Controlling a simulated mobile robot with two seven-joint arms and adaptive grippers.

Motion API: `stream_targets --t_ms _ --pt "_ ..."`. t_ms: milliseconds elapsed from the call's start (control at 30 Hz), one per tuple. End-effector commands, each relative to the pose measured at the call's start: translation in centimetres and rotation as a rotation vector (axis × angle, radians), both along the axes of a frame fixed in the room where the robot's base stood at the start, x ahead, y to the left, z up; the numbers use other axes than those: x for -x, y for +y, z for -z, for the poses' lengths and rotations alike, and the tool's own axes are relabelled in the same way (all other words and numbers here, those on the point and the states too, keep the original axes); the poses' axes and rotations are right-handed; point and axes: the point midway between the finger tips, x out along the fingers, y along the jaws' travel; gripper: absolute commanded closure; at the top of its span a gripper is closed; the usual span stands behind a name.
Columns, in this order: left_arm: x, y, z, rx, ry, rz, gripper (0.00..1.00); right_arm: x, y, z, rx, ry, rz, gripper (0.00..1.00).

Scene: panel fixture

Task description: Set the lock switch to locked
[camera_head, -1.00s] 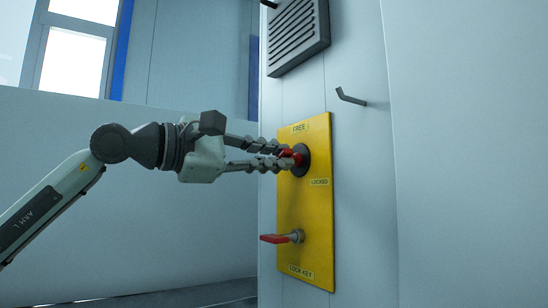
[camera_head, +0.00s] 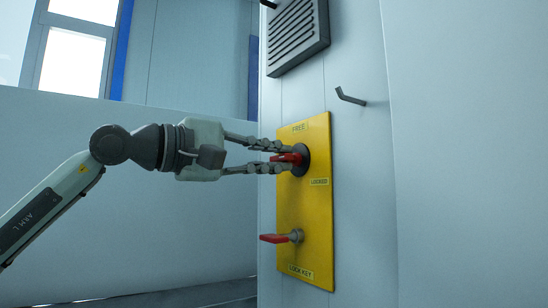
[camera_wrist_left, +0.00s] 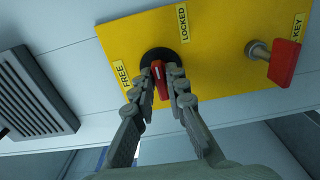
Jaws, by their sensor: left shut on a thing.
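The lock switch has a red handle (camera_head: 290,157) on a round black base (camera_head: 303,160), high on a yellow panel (camera_head: 313,225). A FREE label (camera_head: 299,127) is above it and a LOCKED label (camera_head: 319,182) is below and to its right. My left gripper (camera_head: 286,157) is shut on the red handle, one finger on each side. In the left wrist view the handle (camera_wrist_left: 160,80) lies between the fingertips (camera_wrist_left: 163,82), roughly upright in the picture, with FREE to the left and LOCKED above. The fingers partly hide the handle. My right gripper is not in view.
A second red handle (camera_head: 274,238) on a metal stem sits lower on the panel, above the LOCK KEY label (camera_head: 301,272). A dark hook (camera_head: 350,97) juts from the wall at upper right. A slatted vent (camera_head: 298,37) is above the panel.

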Motion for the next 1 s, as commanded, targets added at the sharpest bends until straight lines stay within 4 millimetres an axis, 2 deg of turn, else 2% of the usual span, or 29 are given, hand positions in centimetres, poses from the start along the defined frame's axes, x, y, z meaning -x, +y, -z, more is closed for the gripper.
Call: stream_targets --t_ms 267,300,433,767,867,1000 --pt "0.0 0.0 0.0 -0.001 -0.001 0.000 1.00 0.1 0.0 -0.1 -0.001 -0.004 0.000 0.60" --pt "0.0 0.0 0.0 -0.001 0.000 0.000 0.85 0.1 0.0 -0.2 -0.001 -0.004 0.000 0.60" --pt "0.0 0.0 0.0 0.000 0.000 0.000 0.69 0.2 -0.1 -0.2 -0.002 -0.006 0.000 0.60" --pt "0.1 0.2 0.0 0.000 0.000 -0.001 0.69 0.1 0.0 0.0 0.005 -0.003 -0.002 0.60" --pt "0.5 0.9 0.0 0.000 0.000 -0.002 0.69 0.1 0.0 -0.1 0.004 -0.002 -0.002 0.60" --pt "1.9 3.1 0.0 0.000 -0.002 -0.004 0.69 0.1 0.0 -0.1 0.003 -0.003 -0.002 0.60"
